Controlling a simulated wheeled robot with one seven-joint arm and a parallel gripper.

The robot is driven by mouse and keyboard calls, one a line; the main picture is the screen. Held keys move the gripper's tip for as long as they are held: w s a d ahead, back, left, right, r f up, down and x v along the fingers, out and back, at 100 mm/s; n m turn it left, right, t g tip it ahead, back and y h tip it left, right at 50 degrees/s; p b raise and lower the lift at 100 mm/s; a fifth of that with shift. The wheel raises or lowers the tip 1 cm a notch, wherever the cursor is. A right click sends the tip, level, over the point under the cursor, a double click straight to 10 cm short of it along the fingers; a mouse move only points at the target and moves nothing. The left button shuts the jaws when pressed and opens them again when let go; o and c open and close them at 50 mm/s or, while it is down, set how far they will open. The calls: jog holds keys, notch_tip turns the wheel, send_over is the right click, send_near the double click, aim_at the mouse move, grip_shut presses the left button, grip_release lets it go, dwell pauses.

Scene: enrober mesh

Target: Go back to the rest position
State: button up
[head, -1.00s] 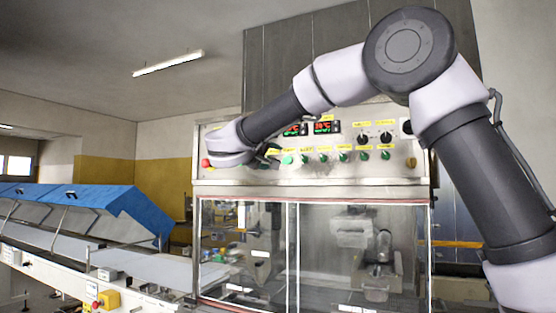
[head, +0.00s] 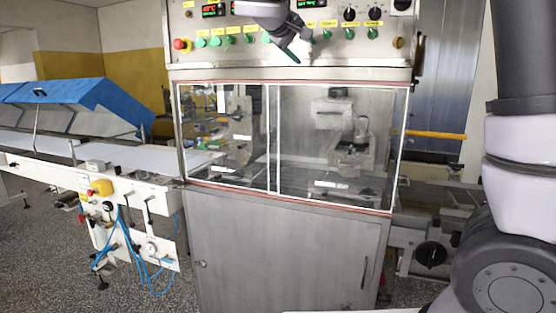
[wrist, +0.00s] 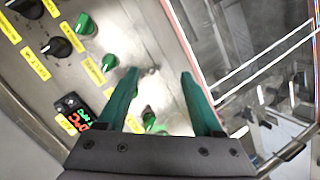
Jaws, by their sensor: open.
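My gripper (wrist: 160,100) shows in the wrist view with its two green fingers apart and nothing between them. It is in front of the control panel (wrist: 170,70), with green knobs seen beyond and between the fingers. In the head view my gripper (head: 291,50) hangs in front of the panel's row of green knobs and points down to the right. Whether a finger touches the panel cannot be told.
The steel machine (head: 290,240) with glazed doors (head: 230,130) stands ahead. A conveyor (head: 120,157) with blue covers (head: 95,95) runs off to the left. A red button (head: 181,44) sits at the panel's left. Speckled floor (head: 40,250) is open at lower left.

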jog(key=s+d+f+m+g+y, duration=0.1)
jog(key=s+d+f+g, duration=0.15)
jog(key=d, duration=0.35)
jog(key=s+d+f+m+g, duration=0.1)
jog(key=s+d+f, duration=0.15)
jog(key=d, duration=0.35)
jog(key=s+d+f+m+y, duration=0.2)
jog(key=s+f, duration=0.1)
jog(key=s, duration=0.4)
jog(key=s+d+f+m+g+y, duration=0.1)
jog(key=s+d+f+m+y, duration=0.1)
jog(key=s, duration=0.5)
jog(key=s+d+f+m+y, duration=0.2)
jog(key=s+f+m+y, duration=0.2)
jog(key=s, duration=0.3)
jog(key=shift+d+f, duration=0.35)
jog(key=shift+g, duration=0.25)
